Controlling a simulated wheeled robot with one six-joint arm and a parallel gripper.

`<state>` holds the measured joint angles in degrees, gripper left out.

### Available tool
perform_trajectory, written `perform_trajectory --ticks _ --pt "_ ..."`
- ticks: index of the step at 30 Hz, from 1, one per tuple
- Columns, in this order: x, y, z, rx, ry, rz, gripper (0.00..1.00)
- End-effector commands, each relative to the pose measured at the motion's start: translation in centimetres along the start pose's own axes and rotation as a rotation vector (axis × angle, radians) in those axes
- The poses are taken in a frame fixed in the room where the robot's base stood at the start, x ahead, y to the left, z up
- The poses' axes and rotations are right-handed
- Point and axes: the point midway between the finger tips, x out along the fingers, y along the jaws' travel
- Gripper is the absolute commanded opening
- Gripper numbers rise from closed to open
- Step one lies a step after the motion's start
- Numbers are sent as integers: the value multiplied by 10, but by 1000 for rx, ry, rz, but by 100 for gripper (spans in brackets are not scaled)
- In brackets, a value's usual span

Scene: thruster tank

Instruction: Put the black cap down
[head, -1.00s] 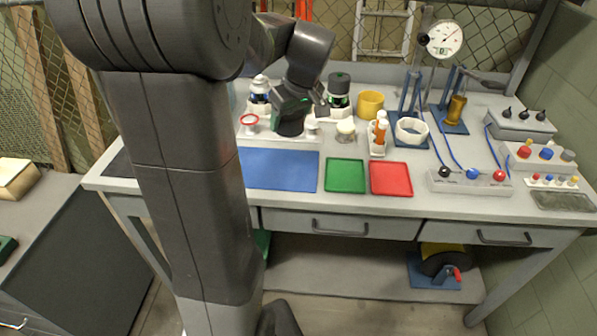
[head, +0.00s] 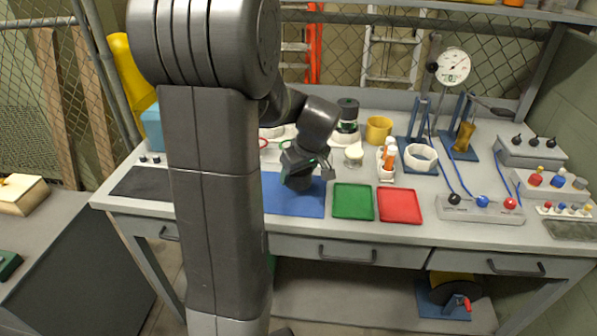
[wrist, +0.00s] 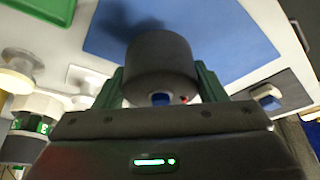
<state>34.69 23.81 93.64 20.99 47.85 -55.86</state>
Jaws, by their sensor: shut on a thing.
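My gripper (head: 303,172) hangs over the blue mat (head: 313,204) at the left of the bench in the head view. In the wrist view its green fingers (wrist: 160,88) are shut on the black cap (wrist: 160,62), a dark round piece between them. The blue mat (wrist: 215,25) shows beyond the cap, with a dark shadow on it. The cap appears held above the mat, but the exact gap cannot be told. In the head view the cap blends with the dark gripper and my arm hides part of the mat.
A green tray (head: 353,202) and a red tray (head: 399,206) lie right of the mat. Behind stand a dark-capped jar (head: 347,115), a small white-topped piece (head: 354,153), a yellow cup (head: 378,130) and a white rack with orange bottle (head: 388,160).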

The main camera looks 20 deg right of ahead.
Motion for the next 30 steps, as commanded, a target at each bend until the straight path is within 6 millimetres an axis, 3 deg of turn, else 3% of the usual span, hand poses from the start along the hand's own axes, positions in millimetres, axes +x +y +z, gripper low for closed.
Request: perform_trajectory --ticks 12,13,16,25,30 --pt "10 0 4 0 0 0 44" --pt "10 0 4 0 0 0 66" --pt "10 0 4 0 0 0 86" --pt "9 0 4 0 0 0 86" --pt "-2 0 -1 0 0 0 86"
